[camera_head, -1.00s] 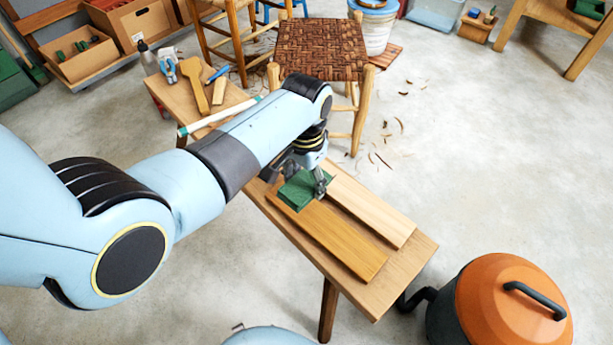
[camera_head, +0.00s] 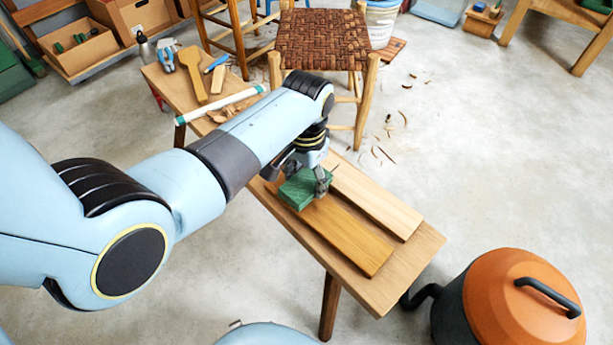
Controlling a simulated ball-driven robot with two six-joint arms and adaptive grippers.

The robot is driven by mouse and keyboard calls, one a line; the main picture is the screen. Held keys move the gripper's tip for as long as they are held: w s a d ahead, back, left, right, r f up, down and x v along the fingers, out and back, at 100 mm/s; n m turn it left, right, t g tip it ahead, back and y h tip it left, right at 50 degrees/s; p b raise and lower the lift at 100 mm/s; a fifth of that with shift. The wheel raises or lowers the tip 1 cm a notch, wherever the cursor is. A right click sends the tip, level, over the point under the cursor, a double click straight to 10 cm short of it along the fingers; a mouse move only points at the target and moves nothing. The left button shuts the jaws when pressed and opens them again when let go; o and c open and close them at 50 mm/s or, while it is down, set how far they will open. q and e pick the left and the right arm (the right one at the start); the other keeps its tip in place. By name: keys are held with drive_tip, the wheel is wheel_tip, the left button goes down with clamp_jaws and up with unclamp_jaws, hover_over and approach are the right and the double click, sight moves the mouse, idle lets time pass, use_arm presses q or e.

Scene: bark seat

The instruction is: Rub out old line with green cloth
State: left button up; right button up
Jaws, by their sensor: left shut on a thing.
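My left gripper (camera_head: 308,178) is shut on the green cloth (camera_head: 298,191), a folded block-like pad. No old line shows on the bare parts of the boards; the cloth, gripper and arm hide the far-left end. My right gripper is not in view.
A woven-seat chair (camera_head: 320,42) stands behind. An orange-lidded vacuum (camera_head: 510,300) stands at right. Floor right of the bench is mostly clear.

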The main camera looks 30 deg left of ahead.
use_arm(q)
drive_tip(key=shift+f, duration=0.6)
